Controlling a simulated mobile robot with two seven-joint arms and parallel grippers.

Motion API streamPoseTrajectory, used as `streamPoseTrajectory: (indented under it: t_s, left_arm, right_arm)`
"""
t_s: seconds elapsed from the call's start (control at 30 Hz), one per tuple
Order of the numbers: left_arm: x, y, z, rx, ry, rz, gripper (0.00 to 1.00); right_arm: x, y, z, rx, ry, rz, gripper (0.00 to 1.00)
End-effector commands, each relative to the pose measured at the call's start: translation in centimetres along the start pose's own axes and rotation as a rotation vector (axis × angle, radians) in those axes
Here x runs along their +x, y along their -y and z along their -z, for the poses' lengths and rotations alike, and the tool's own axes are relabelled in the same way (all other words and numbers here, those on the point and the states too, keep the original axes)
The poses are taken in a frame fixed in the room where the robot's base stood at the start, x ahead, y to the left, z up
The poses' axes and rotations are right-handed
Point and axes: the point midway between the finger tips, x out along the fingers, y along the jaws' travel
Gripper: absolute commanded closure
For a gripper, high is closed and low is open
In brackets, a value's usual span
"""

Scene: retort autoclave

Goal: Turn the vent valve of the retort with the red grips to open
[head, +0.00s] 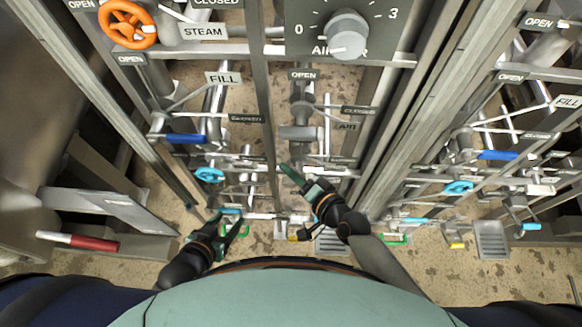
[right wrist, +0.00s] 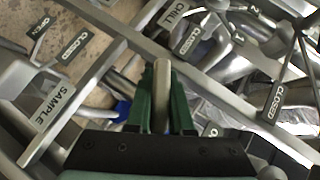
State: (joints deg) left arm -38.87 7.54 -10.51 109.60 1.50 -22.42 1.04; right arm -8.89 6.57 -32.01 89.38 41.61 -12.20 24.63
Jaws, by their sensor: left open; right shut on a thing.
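My right gripper (head: 287,170) reaches into the middle of the pipework in the head view, with one green finger clearly showing. In the right wrist view its green fingers (right wrist: 163,85) are shut on a pale grey lever (right wrist: 162,88), which stands between them. No vent label can be read, so I cannot tell which valve this lever belongs to. My left gripper (head: 231,223) is open near the low pipes at left of centre. A red grip (head: 92,243) on a pale rod shows at the far left.
An orange handwheel (head: 127,23) and an AIR dial (head: 346,36) are at the top. Blue levers (head: 185,138) and blue handwheels (head: 209,175) sit among the pipes. Upright metal frame posts (head: 262,90) stand close beside my right gripper. The wrist view shows a SAMPLE label (right wrist: 55,108) and a CHILL label (right wrist: 174,14).

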Motion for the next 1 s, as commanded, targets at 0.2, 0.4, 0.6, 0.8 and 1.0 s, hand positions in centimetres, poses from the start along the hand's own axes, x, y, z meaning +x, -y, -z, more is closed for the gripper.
streamPoseTrajectory:
  t_s: [0.2, 0.4, 0.6, 0.8, 1.0]
  left_arm:
    - [0.0, 0.0, 0.0, 0.000, 0.000, 0.000, 0.43]
    - [0.0, 0.0, 0.0, 0.000, 0.001, 0.000, 0.43]
    - [0.0, 0.0, 0.0, 0.000, 0.001, 0.000, 0.43]
    - [0.0, 0.0, 0.0, 0.000, 0.001, -0.001, 0.43]
    - [-0.2, 0.0, 0.2, 0.000, 0.002, -0.001, 0.43]
  right_arm:
    - [0.1, 0.1, 0.1, -0.003, -0.003, 0.003, 1.00]
    - [0.1, 0.2, 0.1, -0.002, -0.003, 0.003, 0.72]
    - [0.1, 0.1, 0.1, -0.001, -0.002, 0.002, 0.50]
    - [0.0, 0.0, 0.0, 0.000, -0.001, 0.000, 0.50]
    - [-1.3, 0.0, 0.0, 0.000, 0.000, -0.002, 0.50]
